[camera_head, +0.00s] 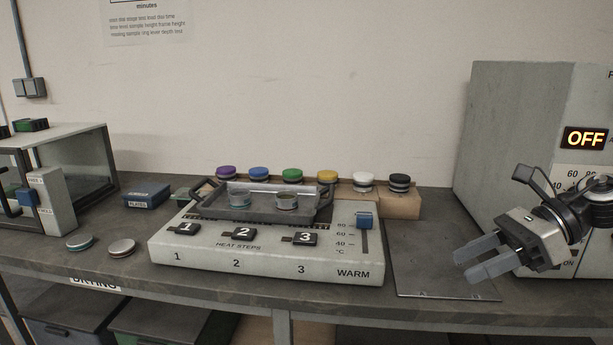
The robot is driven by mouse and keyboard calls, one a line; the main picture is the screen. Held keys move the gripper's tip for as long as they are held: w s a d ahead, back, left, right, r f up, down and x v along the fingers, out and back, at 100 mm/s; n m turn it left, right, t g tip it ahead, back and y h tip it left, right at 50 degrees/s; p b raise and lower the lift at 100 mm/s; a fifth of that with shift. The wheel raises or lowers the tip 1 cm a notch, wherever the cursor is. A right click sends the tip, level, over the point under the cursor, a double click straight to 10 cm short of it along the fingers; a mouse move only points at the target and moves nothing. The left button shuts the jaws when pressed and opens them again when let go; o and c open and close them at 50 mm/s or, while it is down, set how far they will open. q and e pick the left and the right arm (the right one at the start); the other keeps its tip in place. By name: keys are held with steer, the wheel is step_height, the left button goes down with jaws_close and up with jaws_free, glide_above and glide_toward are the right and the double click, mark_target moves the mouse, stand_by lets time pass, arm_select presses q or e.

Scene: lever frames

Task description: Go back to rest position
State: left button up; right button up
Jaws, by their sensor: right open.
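My right gripper (482,261) is at the right side of the head view. It is open and empty, with its two grey fingers pointing left, in front of the large grey cabinet and over the right part of the bench. The arm comes in from the right edge. My left gripper is not in view. The white heating unit (330,267) stands at the middle of the bench, with keys numbered 1, 2 and 3 and a blue slider (365,220) near the top of its scale.
A grey tray (262,209) with two small dishes sits on the unit. Several coloured-lid jars stand behind. A dark flat plate (425,260) lies right of the unit. The grey cabinet (505,130) shows OFF. Two round lids, a blue box (146,195) and a glass-sided case are left.

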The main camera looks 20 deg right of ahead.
steer(key=w+a+f+m+t+y+p, duration=0.1)
steer(key=a+f+m+t, duration=0.4)
steer(key=a+m, duration=0.45)
steer(key=w+a+f+m+t+y+p, duration=0.15)
steer(key=a+f+m+t, duration=0.25)
steer(key=a+f+m, duration=0.5)
arm_select(q)
steer(key=p, duration=0.1)
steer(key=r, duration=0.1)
steer(key=p, duration=0.1)
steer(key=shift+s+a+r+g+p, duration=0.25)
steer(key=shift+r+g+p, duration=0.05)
arm_select(e)
steer(key=s+a+f+m+g+h, duration=0.1)
steer(key=s+f+m+h, duration=0.4)
steer(key=m, duration=0.8)
steer(key=s+a+f+m+g+h, duration=0.1)
steer(key=s+f+m+h, duration=0.4)
steer(key=m, duration=0.9)
steer(key=s+a, duration=0.1)
steer(key=s, duration=0.2)
steer(key=shift+a+f, duration=0.2)
steer(key=shift+a, duration=0.05)
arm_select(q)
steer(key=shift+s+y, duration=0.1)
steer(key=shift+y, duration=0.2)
